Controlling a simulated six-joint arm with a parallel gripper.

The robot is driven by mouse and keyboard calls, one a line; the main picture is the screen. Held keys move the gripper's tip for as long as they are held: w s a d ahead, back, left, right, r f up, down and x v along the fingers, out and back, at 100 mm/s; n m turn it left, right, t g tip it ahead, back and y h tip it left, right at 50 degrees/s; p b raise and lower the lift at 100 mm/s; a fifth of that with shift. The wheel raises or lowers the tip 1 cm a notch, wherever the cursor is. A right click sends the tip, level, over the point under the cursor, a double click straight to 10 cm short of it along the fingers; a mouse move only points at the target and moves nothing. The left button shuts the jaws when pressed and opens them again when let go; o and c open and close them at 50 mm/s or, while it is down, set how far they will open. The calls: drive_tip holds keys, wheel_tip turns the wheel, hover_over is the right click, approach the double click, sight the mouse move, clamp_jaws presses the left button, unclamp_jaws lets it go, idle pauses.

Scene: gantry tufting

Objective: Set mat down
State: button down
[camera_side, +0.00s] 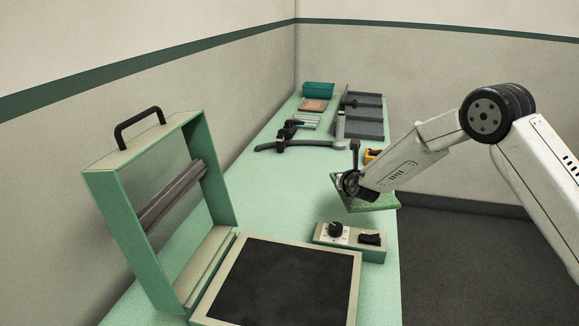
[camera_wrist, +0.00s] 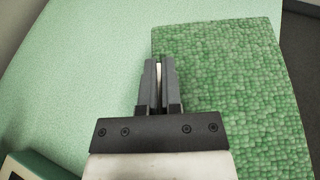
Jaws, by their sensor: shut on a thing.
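The mat is a green, pebbly-textured rectangle. In the wrist view the mat (camera_wrist: 235,90) fills the right half, and my gripper (camera_wrist: 158,62) is over its left edge, with the fingers close together. In the side view the mat (camera_side: 374,207) shows near the right edge of the table, partly covered by my gripper (camera_side: 350,184). My gripper is shut on the mat at its left part. I cannot tell from these views whether the mat touches the table or hangs just above it.
A hinged frame with a black handle (camera_side: 140,128) stands open behind a dark flat bed (camera_side: 285,283). A control box with a knob (camera_side: 350,240) sits near the mat. Tools, grey trays (camera_side: 362,118) and a teal bin (camera_side: 318,90) are at the far end. The table's middle (camera_side: 265,190) is clear.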

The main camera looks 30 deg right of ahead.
drive_tip(key=shift+w+d+f, duration=0.15)
drive_tip(key=shift+w+f, duration=1.1)
drive_tip(key=shift+f, duration=0.15)
drive_tip(key=shift+w+d+f, duration=0.1)
drive_tip(key=shift+w+f, duration=1.15)
drive_tip(key=shift+f, duration=0.15)
drive_tip(key=shift+w+f, duration=0.25)
drive_tip(key=shift+f, duration=1.55)
drive_tip(key=shift+f, duration=0.2)
drive_tip(key=c, duration=0.8)
unclamp_jaws()
drive_tip(key=shift+r, duration=0.2)
